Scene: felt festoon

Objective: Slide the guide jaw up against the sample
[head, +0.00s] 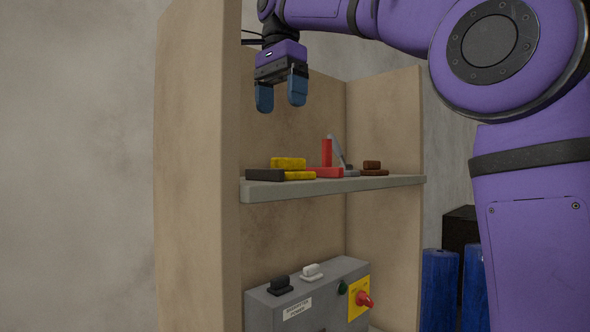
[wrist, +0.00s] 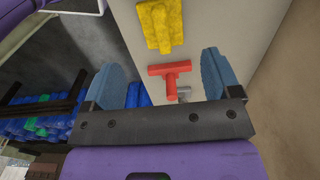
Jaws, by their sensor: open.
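My gripper (head: 281,96) is open and empty, high above the shelf at its left part, fingers pointing down. On the shelf are a dark grey block (head: 264,175), a stepped yellow piece (head: 290,163), a red piece with an upright post (head: 327,155), and a small grey piece with a slanted bar (head: 340,155). I cannot tell for sure which is the guide jaw and which the sample. In the wrist view, the T-shaped red piece (wrist: 172,70) shows between the fingers, with the yellow piece (wrist: 160,24) beyond it and the grey piece (wrist: 184,91) partly hidden.
The grey shelf (head: 335,186) sits between wooden side panels (head: 195,170). Brown pieces (head: 372,168) lie at its right. Below stands a grey control box (head: 315,290) with a red knob (head: 365,299). Blue cylinders (head: 439,290) stand at the right. The air above the shelf is clear.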

